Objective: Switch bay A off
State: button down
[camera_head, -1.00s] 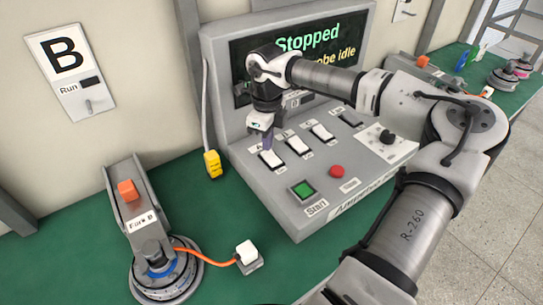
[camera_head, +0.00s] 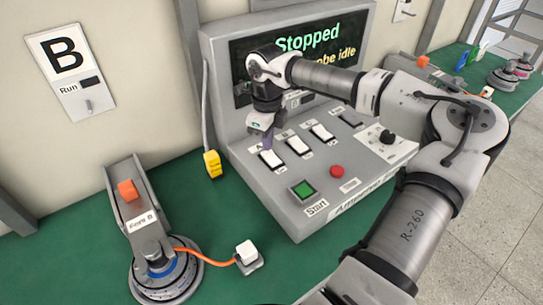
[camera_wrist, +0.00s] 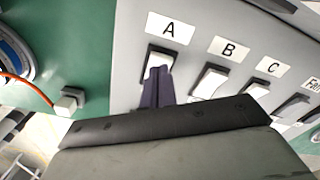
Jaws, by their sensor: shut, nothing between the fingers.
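A grey control console has a row of white rocker switches. The switch labelled A (camera_wrist: 162,58) is the leftmost one; in the head view it (camera_head: 272,160) lies just below my fingertips. Switch B (camera_wrist: 210,80) and switch C (camera_wrist: 256,93) stand to its right. My gripper (camera_wrist: 158,78) is shut and empty, with its dark purple fingers pointing at the lower part of switch A and hiding some of it. In the head view my gripper (camera_head: 267,142) is over the upper end of that switch. I cannot tell whether the fingertips touch it.
The console screen (camera_head: 308,42) reads "Stopped", with a partly hidden line ending "obe idle". A green Start button (camera_head: 303,190) and a red button (camera_head: 337,171) sit on the front. A yellow plug (camera_head: 212,164) and a hub motor (camera_head: 163,278) are on the green bench left.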

aim_at(268, 153)
jog(key=shift+f+b, duration=0.75)
jog(key=shift+f, duration=0.2)
dwell(0.5)
jog(key=shift+r+p, duration=1.95)
jog(key=shift+r, duration=1.6)
